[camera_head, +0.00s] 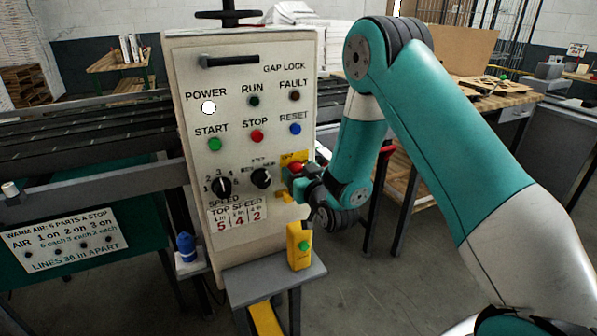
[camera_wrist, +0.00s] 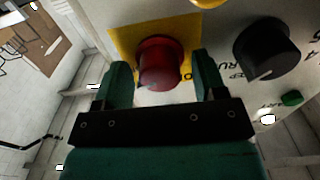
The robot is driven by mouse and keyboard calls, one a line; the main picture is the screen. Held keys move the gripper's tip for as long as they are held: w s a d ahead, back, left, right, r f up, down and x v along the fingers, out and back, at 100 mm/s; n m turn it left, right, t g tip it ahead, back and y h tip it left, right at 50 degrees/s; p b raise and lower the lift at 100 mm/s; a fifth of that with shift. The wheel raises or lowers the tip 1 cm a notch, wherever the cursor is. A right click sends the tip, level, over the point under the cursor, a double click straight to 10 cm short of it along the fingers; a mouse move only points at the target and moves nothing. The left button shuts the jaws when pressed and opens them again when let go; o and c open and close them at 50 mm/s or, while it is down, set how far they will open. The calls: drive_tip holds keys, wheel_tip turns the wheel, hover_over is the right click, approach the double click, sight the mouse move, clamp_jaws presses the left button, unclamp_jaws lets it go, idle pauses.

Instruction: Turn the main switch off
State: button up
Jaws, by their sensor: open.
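A red knob on a yellow plate, which looks like the main switch, is at the lower right of the light control panel (camera_head: 245,100). In the wrist view the red knob (camera_wrist: 160,62) sits between the two green fingers of my gripper (camera_wrist: 162,70), with the yellow plate (camera_wrist: 125,40) behind it. The fingers are open, one on each side; I cannot tell whether they touch it. In the head view my gripper (camera_head: 300,184) partly covers the red knob (camera_head: 295,167) and plate. The POWER lamp (camera_head: 208,107) is white and bright.
A black selector knob (camera_head: 261,178) is close left of the red knob, and a black speed knob (camera_head: 222,187) is farther left. A yellow box with a green button (camera_head: 300,246) stands on a small grey shelf (camera_head: 262,283) below.

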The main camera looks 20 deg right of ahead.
drive_tip(key=c, duration=0.9)
drive_tip(key=shift+n, duration=0.4)
drive_tip(key=n, duration=0.3)
drive_tip(key=shift+a+n+p, duration=0.1)
drive_tip(key=shift+n+p, duration=0.2)
drive_tip(key=shift+n, duration=0.1)
drive_tip(key=n+p, duration=0.1)
drive_tip(key=n, duration=0.3)
drive_tip(key=shift+n, duration=0.3)
drive_tip(key=n, duration=0.4)
drive_tip(key=shift+a+p, duration=0.1)
drive_tip(key=shift+p, duration=0.3)
drive_tip(key=n, duration=0.4)
drive_tip(key=shift+f+n+p, duration=0.15)
drive_tip(key=shift+n+p, duration=0.15)
